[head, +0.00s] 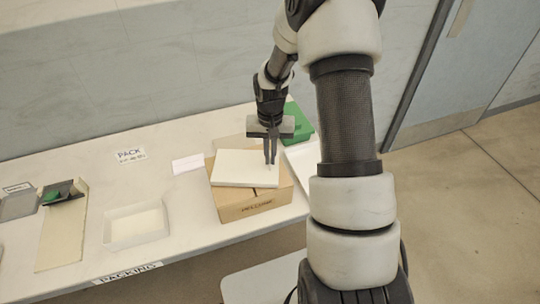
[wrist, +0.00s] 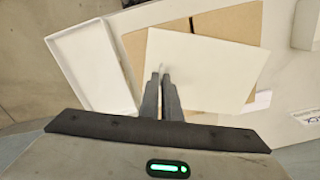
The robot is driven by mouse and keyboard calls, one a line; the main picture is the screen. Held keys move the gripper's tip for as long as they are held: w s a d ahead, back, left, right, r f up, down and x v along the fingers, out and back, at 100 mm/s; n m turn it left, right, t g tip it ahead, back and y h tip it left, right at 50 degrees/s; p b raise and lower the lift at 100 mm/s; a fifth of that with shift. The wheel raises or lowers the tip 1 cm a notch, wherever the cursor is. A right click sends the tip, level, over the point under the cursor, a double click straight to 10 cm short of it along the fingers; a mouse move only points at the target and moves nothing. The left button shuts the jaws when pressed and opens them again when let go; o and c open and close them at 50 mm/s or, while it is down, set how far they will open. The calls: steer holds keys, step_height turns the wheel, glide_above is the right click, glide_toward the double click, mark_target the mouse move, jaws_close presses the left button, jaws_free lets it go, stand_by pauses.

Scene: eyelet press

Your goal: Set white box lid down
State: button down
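The white box lid (head: 240,167) is a flat pale rectangle over the top of a closed cardboard box (head: 232,205). It lies at a slight angle to the box and also shows in the wrist view (wrist: 205,70). My gripper (head: 270,162) points down at the lid's right end. In the wrist view its two fingers (wrist: 161,72) are close together at the lid's near left edge, with a thin pale strip between the tips. They appear shut on the lid's edge. I cannot tell whether the lid touches the box.
An open white tray (wrist: 75,65) stands beside the cardboard box, partly behind my arm in the head view. A green container (head: 298,122) stands behind. An open white box (head: 122,232), a beige strip (head: 62,235) and a dark holder are further left.

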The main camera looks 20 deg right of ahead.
steer(key=shift+f+b, duration=0.4)
steer(key=shift+f, duration=0.1)
steer(key=c, duration=2)
jaws_free()
